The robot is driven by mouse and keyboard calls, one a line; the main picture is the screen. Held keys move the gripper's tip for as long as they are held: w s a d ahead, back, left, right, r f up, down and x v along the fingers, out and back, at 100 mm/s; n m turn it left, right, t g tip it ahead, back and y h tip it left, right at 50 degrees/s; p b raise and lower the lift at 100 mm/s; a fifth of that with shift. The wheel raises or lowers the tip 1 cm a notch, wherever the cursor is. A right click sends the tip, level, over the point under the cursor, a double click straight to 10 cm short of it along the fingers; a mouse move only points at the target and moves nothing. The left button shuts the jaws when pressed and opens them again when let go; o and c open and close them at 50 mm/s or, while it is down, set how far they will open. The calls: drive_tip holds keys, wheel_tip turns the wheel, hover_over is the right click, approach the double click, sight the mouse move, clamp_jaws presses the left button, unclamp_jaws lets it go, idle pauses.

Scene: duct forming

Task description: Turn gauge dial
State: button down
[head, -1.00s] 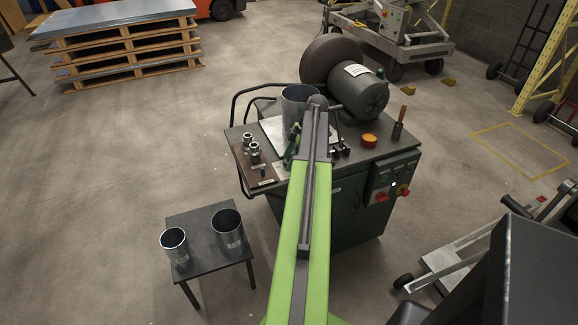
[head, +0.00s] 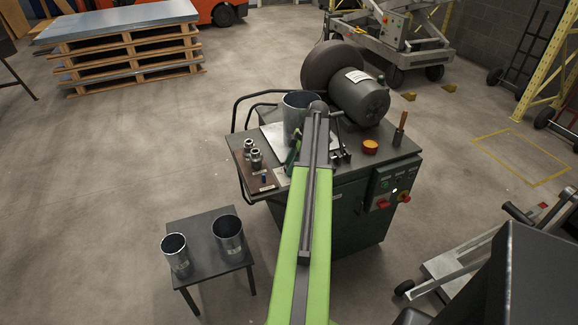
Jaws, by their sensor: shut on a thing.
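A green machine bench (head: 375,165) with a dark top stands in the middle of the head view. My green arm reaches over it from the bottom edge, its far end above the bench top. My gripper is hidden under or behind the arm, so its jaws and anything in them cannot be seen. I cannot make out a gauge dial. A metal cylinder (head: 299,108) stands upright on a pale plate (head: 272,137), just left of the arm's far end. Small dark parts (head: 342,156) show right of the arm.
A brown board (head: 244,172) with two metal fittings (head: 255,158) lies on the left of the bench. A motor with a wheel (head: 360,98) stands at the back. A low table (head: 205,258) with two metal cylinders is front left. A trolley (head: 450,268) is at right.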

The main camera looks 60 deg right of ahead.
drive_tip(key=shift+s+d+m+h, duration=0.15)
drive_tip(key=shift+m+h, duration=0.25)
drive_tip(key=shift+m, duration=1.1)
drive_tip(key=shift+s+a+m+t+h, duration=0.15)
drive_tip(key=shift+m+h, duration=0.4)
drive_tip(key=shift+m, duration=0.65)
drive_tip(key=shift+w+a+m+t+h, duration=0.1)
drive_tip(key=shift+m+t+h, duration=0.15)
drive_tip(key=shift+m+h, duration=0.65)
drive_tip(key=shift+a+m+h, duration=0.1)
drive_tip(key=shift+m+h, duration=0.15)
drive_tip(key=shift+m, duration=1.1)
drive_tip(key=shift+a+m+h, duration=0.1)
drive_tip(key=shift+m+h, duration=0.1)
drive_tip(key=shift+m, duration=1.15)
drive_tip(key=shift+m+g+h, duration=0.3)
drive_tip(key=shift+m+g, duration=0.1)
drive_tip(key=shift+m, duration=0.5)
drive_tip(key=shift+a+m, duration=0.1)
drive_tip(key=shift+m, duration=0.6)
drive_tip(key=c, duration=0.9)
unclamp_jaws()
drive_tip(key=shift+o, duration=0.2)
